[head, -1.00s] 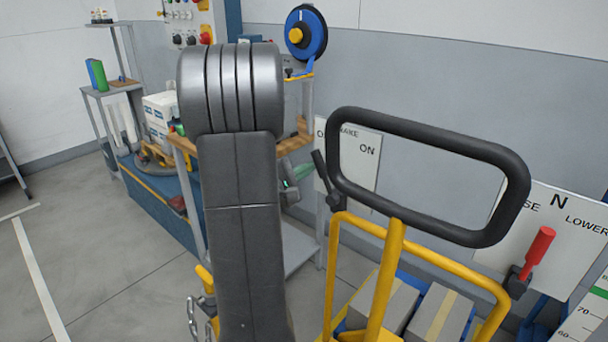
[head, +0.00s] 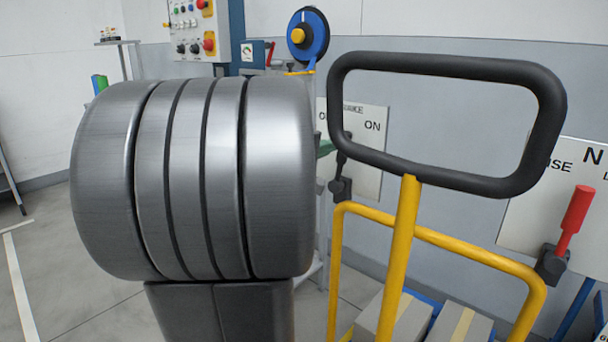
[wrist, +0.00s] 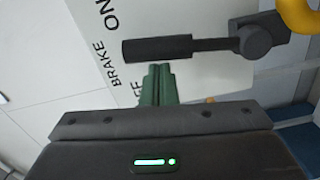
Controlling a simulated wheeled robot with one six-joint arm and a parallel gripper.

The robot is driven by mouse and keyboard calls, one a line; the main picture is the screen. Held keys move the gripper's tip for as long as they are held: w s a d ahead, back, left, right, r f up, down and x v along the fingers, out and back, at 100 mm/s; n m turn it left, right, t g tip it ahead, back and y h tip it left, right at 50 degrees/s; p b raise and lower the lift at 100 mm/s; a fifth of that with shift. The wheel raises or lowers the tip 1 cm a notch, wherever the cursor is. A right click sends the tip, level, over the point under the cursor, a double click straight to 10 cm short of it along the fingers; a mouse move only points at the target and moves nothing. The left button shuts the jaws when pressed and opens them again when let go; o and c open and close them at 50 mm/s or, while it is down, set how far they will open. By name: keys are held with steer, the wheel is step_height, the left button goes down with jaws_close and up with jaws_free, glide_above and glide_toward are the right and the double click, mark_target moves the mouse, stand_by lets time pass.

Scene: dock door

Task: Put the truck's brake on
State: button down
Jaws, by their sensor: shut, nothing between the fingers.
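The truck's brake lever (head: 342,162) is black and stands about upright on its mount, between the OFF and ON sides of the white brake plate (head: 371,160). In the wrist view the lever's thick grip (wrist: 157,48) lies across the picture, with ON beyond it. My gripper (wrist: 158,80) has green fingers, shut and empty, on the OFF side of the grip. Their tips meet the grip's edge or sit just short of it; I cannot tell which. In the head view only a bit of green fingertip (head: 325,147) shows past my arm; the rest is hidden.
The truck's black loop handle (head: 445,66) and yellow frame (head: 402,250) stand close to the right of the lever. A red-handled lever (head: 575,215) sits farther right by a plate marked N. A control panel (head: 196,30) and blue reel (head: 307,35) are behind.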

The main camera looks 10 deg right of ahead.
steer(key=shift+s+d+f+b, duration=0.15)
steer(key=shift+s+d+b, duration=0.5)
steer(key=shift+b, duration=0.65)
steer(key=shift+s+d+f+b, duration=0.1)
steer(key=shift+s+d+b, duration=0.5)
steer(key=shift+b, duration=0.7)
steer(key=shift+s+a, duration=0.1)
steer(key=shift+s, duration=0.1)
steer(key=shift+r, duration=0.1)
